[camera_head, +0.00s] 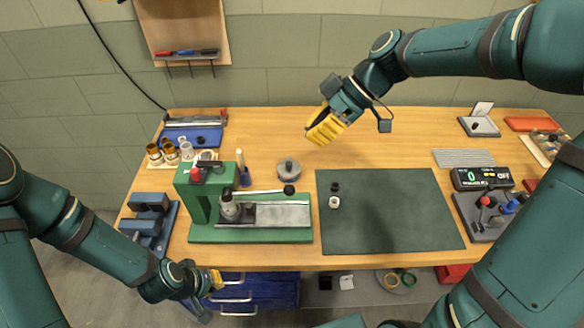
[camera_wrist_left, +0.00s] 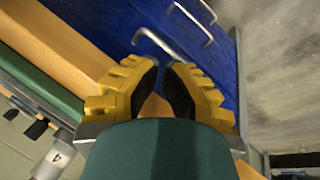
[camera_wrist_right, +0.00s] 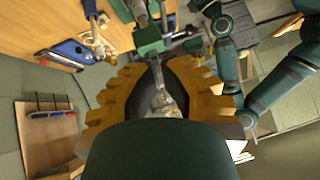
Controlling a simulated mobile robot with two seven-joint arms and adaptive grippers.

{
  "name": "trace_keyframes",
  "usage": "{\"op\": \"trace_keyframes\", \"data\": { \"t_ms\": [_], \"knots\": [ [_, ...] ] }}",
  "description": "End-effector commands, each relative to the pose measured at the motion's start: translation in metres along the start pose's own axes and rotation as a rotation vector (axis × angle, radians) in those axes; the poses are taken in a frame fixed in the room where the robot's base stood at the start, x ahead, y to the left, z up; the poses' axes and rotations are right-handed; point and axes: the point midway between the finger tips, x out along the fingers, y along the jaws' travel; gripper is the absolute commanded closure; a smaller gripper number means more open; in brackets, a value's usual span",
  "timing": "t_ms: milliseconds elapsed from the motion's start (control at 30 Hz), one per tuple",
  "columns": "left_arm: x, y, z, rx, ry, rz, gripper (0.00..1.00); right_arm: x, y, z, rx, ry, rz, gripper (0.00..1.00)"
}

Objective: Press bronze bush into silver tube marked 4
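A silver tube (camera_head: 229,208) stands upright in the green press (camera_head: 200,202) on the table's left half; the mark 4 shows on it in the left wrist view (camera_wrist_left: 54,158). Several bronze pieces (camera_head: 153,151) stand at the back left, beside silver ones (camera_head: 187,151); whether one is the bush is too small to tell. My left gripper (camera_head: 216,279) is low in front of the table, by the blue drawers, its fingers apart and empty in its wrist view (camera_wrist_left: 162,65). My right gripper (camera_head: 316,130) is above the back middle of the table, apart from the parts, its fingertips slightly parted (camera_wrist_right: 165,62).
The press lever (camera_head: 262,191) reaches right, ending in a black knob. A round grey piece (camera_head: 288,168) sits behind it. A dark mat (camera_head: 390,212) carries small black and white pieces. Blue fixtures (camera_head: 148,225) stand at the left edge. A digital display (camera_head: 482,178) is at right.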

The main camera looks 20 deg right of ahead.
Motion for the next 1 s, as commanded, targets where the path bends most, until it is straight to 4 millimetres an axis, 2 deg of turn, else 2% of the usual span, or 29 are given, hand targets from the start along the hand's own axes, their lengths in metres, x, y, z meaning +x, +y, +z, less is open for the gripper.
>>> {"op": "trace_keyframes", "data": {
  "t_ms": [433,700,1000],
  "knots": [
    [0.004,-0.001,0.001,0.001,-0.001,-0.001,1.0,0.087,-0.001,0.0,0.002,0.0,-0.006,1.0],
    [0.006,-0.002,0.001,0.001,-0.001,-0.001,1.0,0.108,0.0,0.024,0.004,0.001,-0.002,1.0],
    [0.006,-0.002,0.001,0.001,-0.001,-0.001,1.0,0.112,0.0,0.028,0.002,0.001,-0.001,1.0]
  ]
}}
